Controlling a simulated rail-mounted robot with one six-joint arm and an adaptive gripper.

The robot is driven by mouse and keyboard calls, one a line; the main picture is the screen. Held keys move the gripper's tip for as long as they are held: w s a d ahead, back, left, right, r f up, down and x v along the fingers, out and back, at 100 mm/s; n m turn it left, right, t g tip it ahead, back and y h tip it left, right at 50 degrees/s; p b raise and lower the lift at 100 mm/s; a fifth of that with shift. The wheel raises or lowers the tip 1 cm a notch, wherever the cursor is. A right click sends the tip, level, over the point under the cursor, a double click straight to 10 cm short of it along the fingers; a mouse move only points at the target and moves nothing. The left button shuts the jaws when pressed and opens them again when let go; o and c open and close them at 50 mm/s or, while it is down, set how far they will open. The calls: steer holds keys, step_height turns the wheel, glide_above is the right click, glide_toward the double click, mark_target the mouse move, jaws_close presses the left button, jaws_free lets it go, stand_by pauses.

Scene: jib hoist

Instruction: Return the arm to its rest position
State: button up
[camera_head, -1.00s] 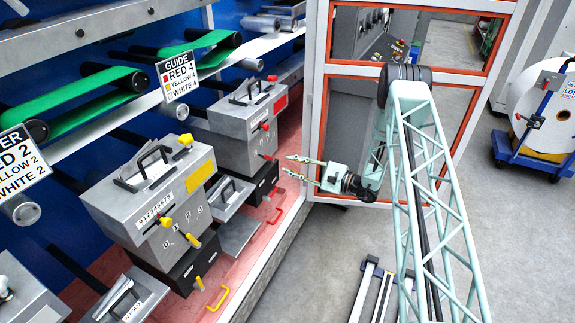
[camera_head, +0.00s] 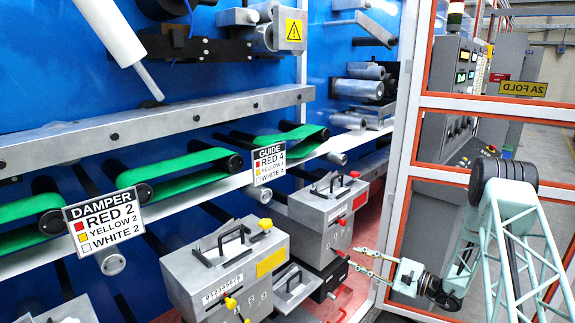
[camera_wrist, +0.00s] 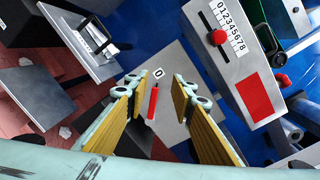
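My gripper (camera_head: 355,258) is at the lower right of the head view, its two fingers apart and empty. It points left toward the front of the grey box with the red label (camera_head: 361,200). In the wrist view my gripper (camera_wrist: 155,82) shows two yellow-padded fingers spread wide. A red lever (camera_wrist: 152,103), by a plate marked 0, appears between them. I cannot tell how far the lever is from the fingers, but they are not closed on it. My pale green lattice arm reaches in from the right.
A grey box with a yellow label (camera_head: 271,261) stands to the left. Damper (camera_head: 103,223) and guide (camera_head: 269,163) signs hang on the rail. An orange-and-white framed enclosure (camera_head: 401,150) stands behind my arm. Open floor shows at far right.

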steer(key=s+a+r+n+g, duration=0.2)
steer(key=s+a+r, duration=0.15)
steer(key=r, duration=0.25)
steer(key=s+a+r+n+g+y, duration=0.1)
steer(key=s+a+r+n+g, duration=0.1)
steer(key=s+a+r, duration=0.3)
steer(key=s+a+r+n+g, duration=0.1)
steer(key=s+a+r+g, duration=0.15)
steer(key=r, duration=0.45)
steer(key=s+a+r+n+g+h, duration=0.2)
steer(key=s+a+r, duration=0.2)
steer(key=s+r, duration=0.3)
steer(key=s+a+r+n+g+h, duration=0.1)
steer(key=s+a+r+n+g, duration=0.2)
steer(key=s+r, duration=0.45)
steer(key=s+r+n+h, duration=0.2)
steer(key=s+r+h, duration=0.1)
steer(key=s, duration=0.7)
steer(key=s+r+n+h, duration=0.1)
steer(key=s+r+h, duration=0.15)
steer(key=s, duration=0.75)
steer(key=s+d+r+n+t+h, duration=0.1)
steer(key=s+d+t+h, duration=0.1)
steer(key=s+d, duration=0.3)
steer(key=s+d+r+n+t+h, duration=0.2)
steer(key=s+d+h, duration=0.2)
steer(key=s, duration=0.9)
steer(key=shift+s+d+t, duration=0.2)
steer(key=shift+d+t, duration=0.15)
steer(key=shift+d, duration=0.55)
